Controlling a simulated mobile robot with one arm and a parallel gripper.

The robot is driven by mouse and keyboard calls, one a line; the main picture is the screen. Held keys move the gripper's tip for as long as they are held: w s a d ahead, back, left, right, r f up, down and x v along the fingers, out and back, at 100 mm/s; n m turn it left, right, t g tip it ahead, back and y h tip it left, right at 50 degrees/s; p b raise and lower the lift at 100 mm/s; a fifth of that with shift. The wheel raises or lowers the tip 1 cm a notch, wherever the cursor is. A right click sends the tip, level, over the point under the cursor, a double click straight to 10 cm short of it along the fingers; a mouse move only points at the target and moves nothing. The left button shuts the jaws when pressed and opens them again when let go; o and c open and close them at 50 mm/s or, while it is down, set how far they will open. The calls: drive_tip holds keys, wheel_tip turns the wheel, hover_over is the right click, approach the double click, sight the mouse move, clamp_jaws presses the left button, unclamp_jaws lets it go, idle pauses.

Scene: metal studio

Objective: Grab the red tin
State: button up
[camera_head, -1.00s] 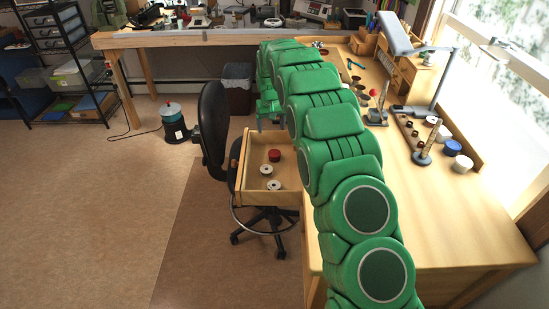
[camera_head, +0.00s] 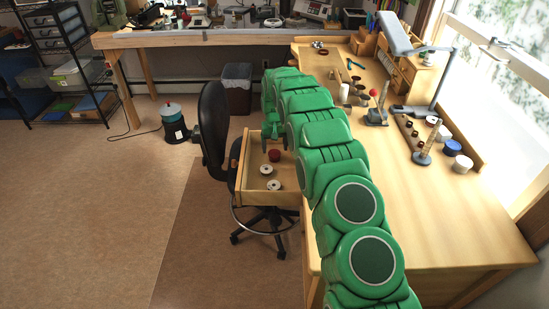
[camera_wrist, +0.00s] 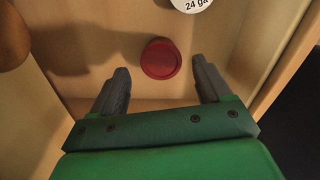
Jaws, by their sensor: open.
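The red tin (camera_head: 274,155) stands in the open wooden drawer (camera_head: 238,186) of the desk, near the drawer's back in the head view. In the wrist view the red tin (camera_wrist: 160,59) lies just beyond and between the fingertips. My gripper (camera_wrist: 158,80) is open and empty, with a dark finger to each side of the tin's line. It points down into the drawer. In the head view my gripper (camera_head: 271,132) is small and partly hidden by my green arm, above the drawer near the tin.
Two white labelled tins, one nearer the red tin (camera_head: 266,169) and one further forward (camera_head: 274,185), share the drawer. Drawer walls stand close around my gripper. A black office chair (camera_head: 214,125) stands left of the drawer. The wooden desk (camera_head: 440,215) lies to the right.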

sight(275, 153)
wheel_tip(275, 153, down, 3)
drive_tip(key=shift+f, duration=0.15)
drive_tip(key=shift+c, duration=0.2)
drive_tip(key=c, duration=0.9)
drive_tip(key=shift+c, duration=0.2)
